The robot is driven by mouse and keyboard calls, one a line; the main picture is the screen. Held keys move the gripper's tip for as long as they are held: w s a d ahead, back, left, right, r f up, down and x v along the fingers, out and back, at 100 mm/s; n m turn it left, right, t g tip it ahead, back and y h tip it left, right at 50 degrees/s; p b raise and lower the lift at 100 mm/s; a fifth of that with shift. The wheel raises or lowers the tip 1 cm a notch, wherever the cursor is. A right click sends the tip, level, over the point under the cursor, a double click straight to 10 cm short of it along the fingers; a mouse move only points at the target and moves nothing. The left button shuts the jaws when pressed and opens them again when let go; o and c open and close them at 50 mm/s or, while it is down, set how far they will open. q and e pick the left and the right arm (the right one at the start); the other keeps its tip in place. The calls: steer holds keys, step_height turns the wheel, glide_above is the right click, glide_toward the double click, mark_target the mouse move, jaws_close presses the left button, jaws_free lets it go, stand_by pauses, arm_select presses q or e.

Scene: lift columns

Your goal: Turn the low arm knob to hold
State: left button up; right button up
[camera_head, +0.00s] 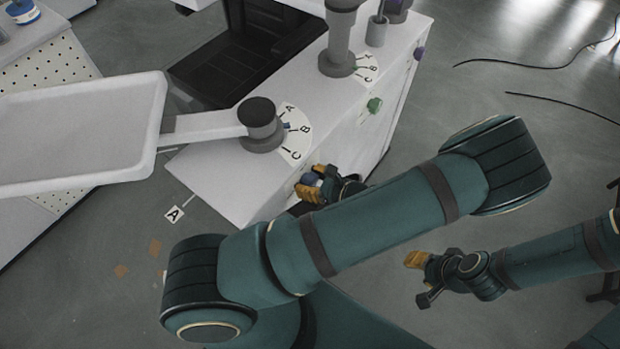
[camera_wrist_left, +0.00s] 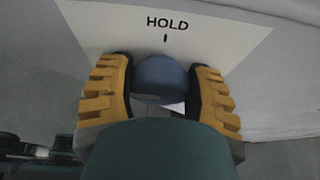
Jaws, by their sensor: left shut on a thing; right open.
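The round blue knob (camera_wrist_left: 158,76) sits on a white plate (camera_wrist_left: 215,35) with the word HOLD and a short tick printed above it. My left gripper (camera_wrist_left: 160,92) is shut on this knob, one yellow finger on each side. The knob's lower part is hidden by the gripper, and I cannot tell its pointer direction. In the head view the knob (camera_head: 311,179) shows as a small blue patch at the front end of the white cabinet, with my left gripper (camera_head: 312,188) around it. My right gripper (camera_head: 424,277) is open and empty, away from the cabinet.
A low arm (camera_head: 205,126) carries a white tray (camera_head: 85,132) beside a lettered dial (camera_head: 297,132). A green knob (camera_head: 374,105) and a purple knob (camera_head: 420,54) sit farther along the cabinet side. Cables (camera_head: 530,60) lie on the right floor, otherwise mostly clear.

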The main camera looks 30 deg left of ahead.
arm_select(q)
steer(key=shift+w+r+m+g+p, duration=0.1)
steer(key=shift+m+g+p, duration=0.75)
steer(key=shift+p, duration=0.25)
steer(key=shift+m+g+p, duration=0.25)
steer(key=shift+m+p, duration=0.1)
steer(key=shift+m, duration=0.4)
steer(key=shift+m+g+y, duration=0.4)
steer(key=shift+m+g, duration=0.2)
steer(key=shift+m, duration=0.3)
steer(key=m+g, duration=0.1)
steer(key=m+y, duration=0.1)
steer(key=m, duration=0.1)
steer(key=shift+w+f+g, duration=0.15)
steer(key=shift+f+g, duration=0.15)
steer(key=shift+g, duration=0.1)
steer(key=m+g+y+b, duration=0.1)
steer(key=m, duration=0.2)
steer(key=shift+f, duration=0.1)
steer(key=shift+m+y+b, duration=0.4)
steer(key=shift+m+b, duration=0.1)
steer(key=shift+m, duration=0.5)
steer(key=o, duration=1.2)
